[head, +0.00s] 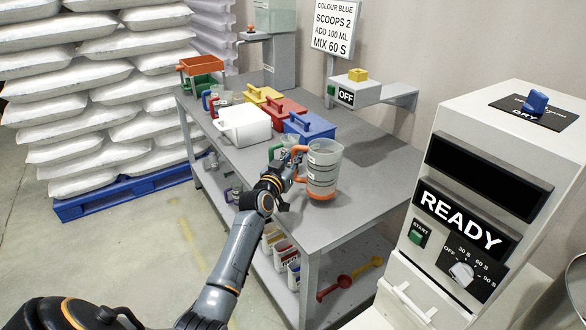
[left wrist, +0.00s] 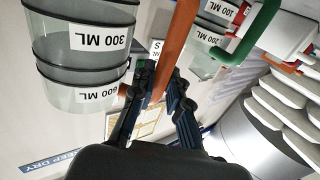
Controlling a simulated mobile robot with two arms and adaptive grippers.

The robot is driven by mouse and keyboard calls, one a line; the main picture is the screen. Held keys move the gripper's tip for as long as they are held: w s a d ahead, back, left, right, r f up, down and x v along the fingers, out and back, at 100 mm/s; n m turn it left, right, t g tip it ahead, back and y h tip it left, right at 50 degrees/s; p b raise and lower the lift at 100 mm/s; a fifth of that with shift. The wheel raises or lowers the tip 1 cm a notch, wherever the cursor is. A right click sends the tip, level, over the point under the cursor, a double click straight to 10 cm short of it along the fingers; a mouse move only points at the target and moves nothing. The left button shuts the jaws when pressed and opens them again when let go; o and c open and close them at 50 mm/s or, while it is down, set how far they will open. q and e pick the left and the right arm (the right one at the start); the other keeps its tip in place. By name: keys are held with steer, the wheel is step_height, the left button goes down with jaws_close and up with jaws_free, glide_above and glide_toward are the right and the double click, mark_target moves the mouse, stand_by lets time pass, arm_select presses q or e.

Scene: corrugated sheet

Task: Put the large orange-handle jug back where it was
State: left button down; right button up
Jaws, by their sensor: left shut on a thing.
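The large clear jug (head: 323,168) with an orange handle and orange base is at the right part of the grey table in the head view. In the left wrist view the jug (left wrist: 85,45) shows 300 ML and 600 ML labels. My left gripper (head: 288,181) is at the jug's left side. In the left wrist view my left gripper (left wrist: 158,84) is shut around the orange handle (left wrist: 178,38). The jug looks upright; I cannot tell whether its base touches the table. My right gripper is not in view.
The table (head: 372,183) is bare right of the jug. Smaller jugs with a green handle (left wrist: 250,35) stand behind my gripper. A READY machine (head: 478,200) stands at right.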

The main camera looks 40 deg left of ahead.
arm_select(q)
step_height(320, 180, down, 3)
steer(key=shift+w+a+r, duration=0.1)
steer(key=shift+r, duration=0.05)
steer(key=shift+f, duration=0.25)
steer(key=c, duration=1.8)
jaws_free()
steer(key=shift+f, duration=0.15)
steer(key=o, duration=0.4)
steer(key=shift+o, duration=0.4)
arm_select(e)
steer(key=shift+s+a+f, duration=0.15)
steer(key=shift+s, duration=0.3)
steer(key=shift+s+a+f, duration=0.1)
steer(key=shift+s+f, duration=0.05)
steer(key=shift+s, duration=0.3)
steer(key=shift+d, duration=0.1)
